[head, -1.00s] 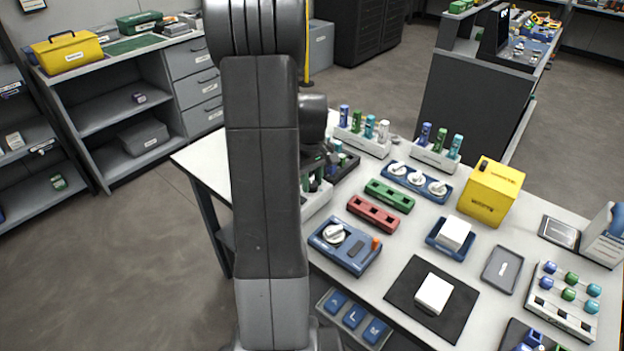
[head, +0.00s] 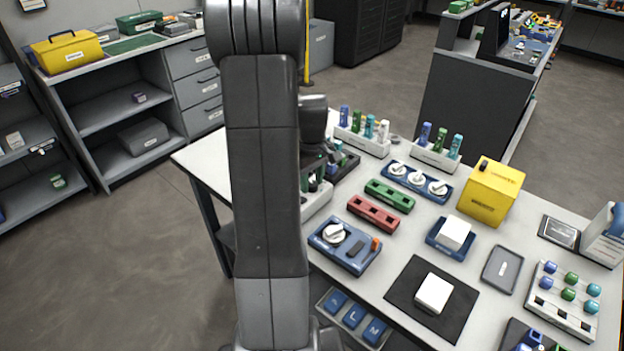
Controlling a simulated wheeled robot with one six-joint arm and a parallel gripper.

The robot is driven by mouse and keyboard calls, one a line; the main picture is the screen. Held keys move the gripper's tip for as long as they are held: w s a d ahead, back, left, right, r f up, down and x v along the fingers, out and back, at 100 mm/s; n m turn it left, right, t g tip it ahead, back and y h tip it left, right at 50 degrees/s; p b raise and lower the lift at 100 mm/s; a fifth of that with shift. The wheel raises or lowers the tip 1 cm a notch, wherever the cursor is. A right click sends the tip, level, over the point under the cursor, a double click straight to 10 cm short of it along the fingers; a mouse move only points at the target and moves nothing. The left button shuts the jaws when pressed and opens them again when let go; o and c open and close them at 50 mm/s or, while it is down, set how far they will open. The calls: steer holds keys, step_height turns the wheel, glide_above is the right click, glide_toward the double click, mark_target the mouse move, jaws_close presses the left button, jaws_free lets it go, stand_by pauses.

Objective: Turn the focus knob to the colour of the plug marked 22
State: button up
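A blue panel (head: 441,199) carries three white round knobs (head: 417,179) side by side. A blue box (head: 357,262) nearer to me has one white knob (head: 334,233) and an orange part. I cannot read which one is the focus knob. Plugs in blue, green, teal and white stand in two pale racks at the back, the left rack (head: 362,145) and the right rack (head: 433,158). Their numbers are too small to read, so I cannot pick out 22. My dark wrist (head: 314,118) shows past my upright arm; my gripper is mostly hidden there, its fingers not clear.
A green block (head: 390,195) and a red block (head: 373,213) with slots lie mid-table. A yellow box (head: 491,193), a white block on a black mat (head: 402,283), a grey tray (head: 502,269) and a rack of coloured knobs (head: 560,314) fill the right side. The left table corner is clear.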

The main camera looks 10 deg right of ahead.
mark_target(312, 183)
step_height(312, 183, up, 14)
steer(key=shift+p, duration=0.3)
steer(key=shift+f, duration=0.15)
step_height(312, 183, down, 14)
steer(key=shift+r+b, duration=0.1)
steer(key=shift+b, duration=0.2)
stand_by(0.5)
